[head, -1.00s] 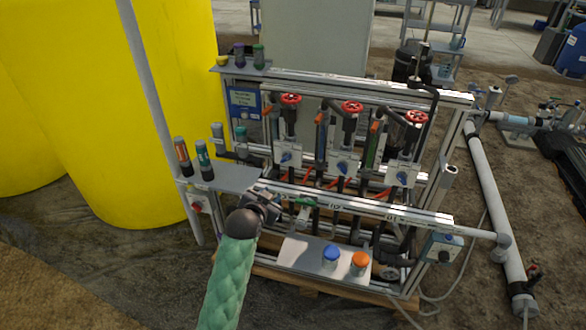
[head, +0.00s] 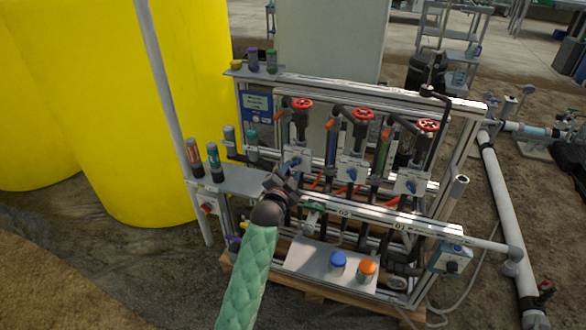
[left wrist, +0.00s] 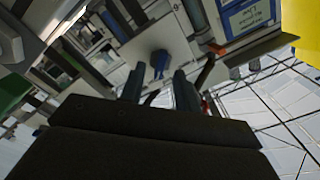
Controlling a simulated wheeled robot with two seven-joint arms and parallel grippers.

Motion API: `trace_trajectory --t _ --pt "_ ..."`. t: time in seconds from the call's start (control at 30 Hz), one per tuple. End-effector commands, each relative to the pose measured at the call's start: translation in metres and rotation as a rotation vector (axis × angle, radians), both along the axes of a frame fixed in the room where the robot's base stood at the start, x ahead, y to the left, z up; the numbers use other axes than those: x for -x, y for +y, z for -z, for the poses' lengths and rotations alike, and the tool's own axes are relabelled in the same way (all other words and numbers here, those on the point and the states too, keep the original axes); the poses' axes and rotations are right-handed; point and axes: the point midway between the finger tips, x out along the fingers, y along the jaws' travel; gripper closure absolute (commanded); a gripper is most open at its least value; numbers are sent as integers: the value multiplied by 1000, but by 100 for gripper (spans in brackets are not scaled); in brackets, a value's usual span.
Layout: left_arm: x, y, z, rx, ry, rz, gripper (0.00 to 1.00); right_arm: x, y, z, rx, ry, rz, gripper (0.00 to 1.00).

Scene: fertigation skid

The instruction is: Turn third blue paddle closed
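Three blue paddles sit on pale square plates on the skid: a left one (head: 296,161), a middle one (head: 351,174) and a right one (head: 411,187). My left gripper (head: 288,178) is in front of the left plate, just below its paddle. In the left wrist view a blue paddle (left wrist: 159,61) lies between and just beyond the two fingertips (left wrist: 158,76). The fingers are apart and hold nothing, and I see no contact with the paddle. My right gripper is not in view.
Red handwheels (head: 363,114) stand above the plates. A front rail (head: 370,218) crosses below the paddles. A shelf (head: 240,180) with bottles is left of the gripper. A lower tray (head: 310,259) holds a blue-lidded and an orange-lidded jar. Yellow tanks (head: 150,120) stand left.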

Motion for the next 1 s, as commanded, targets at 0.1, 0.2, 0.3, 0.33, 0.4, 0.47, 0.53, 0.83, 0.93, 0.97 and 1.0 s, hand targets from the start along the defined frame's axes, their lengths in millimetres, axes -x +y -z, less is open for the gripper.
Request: trace_trajectory --t 0.1,0.2,0.3,0.33,0.4,0.47,0.53,0.83,0.93,0.97,1.0 --pt "-12 -4 0 1 0 0 68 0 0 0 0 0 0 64" --pt "-17 -6 0 1 0 0 68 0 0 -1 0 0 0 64" --pt "-19 -6 0 1 1 -1 68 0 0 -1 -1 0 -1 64" --pt "-19 -6 0 1 1 -1 68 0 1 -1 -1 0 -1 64" --pt "-19 -6 0 1 1 -1 68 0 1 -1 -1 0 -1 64" --pt "-19 -6 0 1 0 0 68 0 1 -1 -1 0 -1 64" --pt "-19 -6 0 1 0 0 70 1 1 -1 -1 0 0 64" --pt "-19 -6 0 2 1 0 100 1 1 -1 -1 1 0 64" --pt "-19 -6 0 7 3 -1 100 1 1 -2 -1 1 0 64" --pt "-19 -6 -1 12 5 -1 100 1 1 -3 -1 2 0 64" --pt "-19 -6 -1 19 7 -1 100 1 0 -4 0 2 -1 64"
